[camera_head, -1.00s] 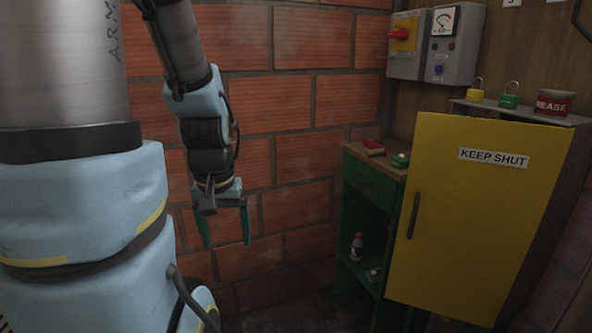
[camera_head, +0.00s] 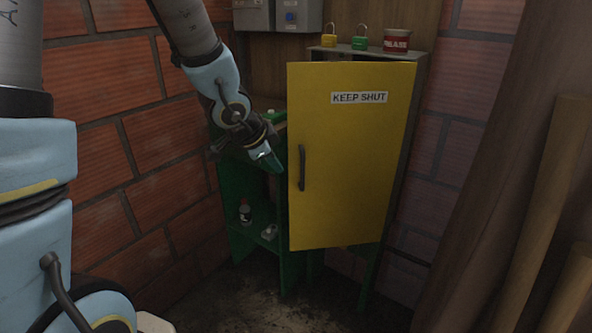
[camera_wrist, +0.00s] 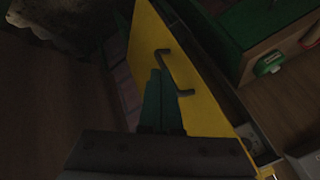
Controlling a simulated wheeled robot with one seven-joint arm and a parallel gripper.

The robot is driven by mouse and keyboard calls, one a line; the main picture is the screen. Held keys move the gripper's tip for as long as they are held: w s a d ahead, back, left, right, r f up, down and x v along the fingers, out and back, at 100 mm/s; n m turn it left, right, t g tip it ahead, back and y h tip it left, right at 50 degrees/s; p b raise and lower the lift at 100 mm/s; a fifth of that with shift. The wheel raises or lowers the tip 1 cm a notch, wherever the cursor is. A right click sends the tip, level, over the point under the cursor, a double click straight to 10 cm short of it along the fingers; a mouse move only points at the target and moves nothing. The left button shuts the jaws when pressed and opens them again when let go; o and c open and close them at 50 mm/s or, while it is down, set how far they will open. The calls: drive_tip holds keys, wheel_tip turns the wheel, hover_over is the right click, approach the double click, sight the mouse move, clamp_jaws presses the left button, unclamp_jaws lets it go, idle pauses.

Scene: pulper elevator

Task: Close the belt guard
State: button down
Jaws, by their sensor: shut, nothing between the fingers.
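The belt guard is a yellow door (camera_head: 352,125) labelled KEEP SHUT, with a dark bar handle (camera_head: 302,168) near its left edge. It stands open, swung out from the cabinet body (camera_head: 408,130), whose side shows at the right. In the wrist view the yellow door (camera_wrist: 203,92) slants across the middle with a dark gap behind it. My gripper (camera_head: 278,165) is just left of the door's handle edge in the head view. In the wrist view my gripper's teal fingers (camera_wrist: 160,88) are together, empty, close to the handle (camera_wrist: 172,72). I cannot tell whether they touch the door.
A green shelf unit (camera_head: 240,255) stands left of the door, holding a small bottle (camera_head: 245,211). Brown boards (camera_head: 540,200) lean at the right. Floor in front looks clear.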

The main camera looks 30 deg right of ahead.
drive_tip(key=shift+m, duration=0.3)
drive_tip(key=x, duration=0.3)
drive_tip(key=b+x, duration=0.1)
drive_tip(key=x, duration=0.3)
drive_tip(key=s+b+x, duration=0.1)
drive_tip(key=x, duration=0.2)
drive_tip(key=shift+w+d+f, duration=0.2)
drive_tip(key=shift+d+f, duration=0.05)
drive_tip(key=shift+d, duration=0.35)
drive_tip(key=w+p, duration=0.1)
drive_tip(key=w, duration=0.1)
drive_tip(key=shift+w+d+r+p, duration=0.25)
drive_tip(key=shift+w+r+p, duration=0.1)
drive_tip(key=shift+p, duration=0.05)
drive_tip(key=shift+w+d+f, duration=0.1)
drive_tip(key=shift+w+d, duration=0.2)
drive_tip(key=shift+w, duration=0.25)
